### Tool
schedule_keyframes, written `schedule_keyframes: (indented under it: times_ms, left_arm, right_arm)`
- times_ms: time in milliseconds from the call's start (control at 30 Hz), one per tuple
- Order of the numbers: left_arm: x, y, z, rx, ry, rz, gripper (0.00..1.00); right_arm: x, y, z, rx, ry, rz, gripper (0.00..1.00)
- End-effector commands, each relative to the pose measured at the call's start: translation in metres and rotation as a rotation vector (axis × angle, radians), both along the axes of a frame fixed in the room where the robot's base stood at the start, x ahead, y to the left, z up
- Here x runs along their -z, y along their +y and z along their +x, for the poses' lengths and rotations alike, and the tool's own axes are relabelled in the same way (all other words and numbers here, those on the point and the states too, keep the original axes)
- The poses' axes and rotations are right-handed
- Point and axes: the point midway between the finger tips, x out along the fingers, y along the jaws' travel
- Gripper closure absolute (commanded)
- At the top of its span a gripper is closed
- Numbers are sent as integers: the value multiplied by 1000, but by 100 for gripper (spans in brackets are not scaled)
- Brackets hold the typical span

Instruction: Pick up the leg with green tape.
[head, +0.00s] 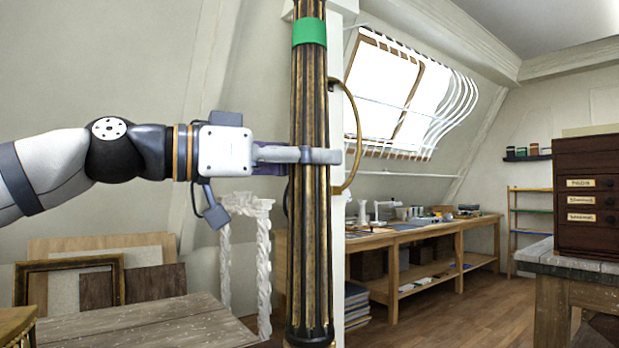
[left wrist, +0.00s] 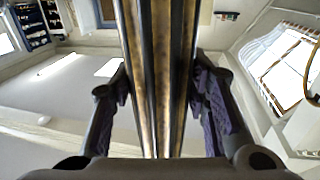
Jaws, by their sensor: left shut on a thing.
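The leg with green tape (head: 309,220) is a tall, fluted, dark and gold column standing upright in the middle of the head view. A green tape band (head: 309,32) wraps it near the top of the picture. My left gripper (head: 318,156) comes in from the left and is shut on the leg well below the tape. In the left wrist view the leg (left wrist: 160,70) runs between the two fingers, and their purple pads are on either side of it. The leg's top is out of the head view. My right gripper is not in view.
A wooden table (head: 150,328) is at the lower left, with frames and boards (head: 100,270) leaning behind it. White carved legs (head: 263,260) stand behind the leg. A long workbench (head: 420,235) lies at the back, and a dark drawer cabinet (head: 585,215) sits on a table at right.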

Motion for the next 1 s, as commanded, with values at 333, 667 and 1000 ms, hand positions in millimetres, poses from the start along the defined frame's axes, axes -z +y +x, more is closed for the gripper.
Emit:
schedule_keyframes:
  times_ms: [333,667,1000]
  left_arm:
    - [-54,0,-3,-2,-12,-4,91]
    - [-104,0,-2,0,-7,-4,91]
    - [-104,0,-1,0,-5,-3,91]
  right_arm:
    - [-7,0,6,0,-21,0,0]
    - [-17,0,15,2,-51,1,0]
    - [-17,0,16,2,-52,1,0]
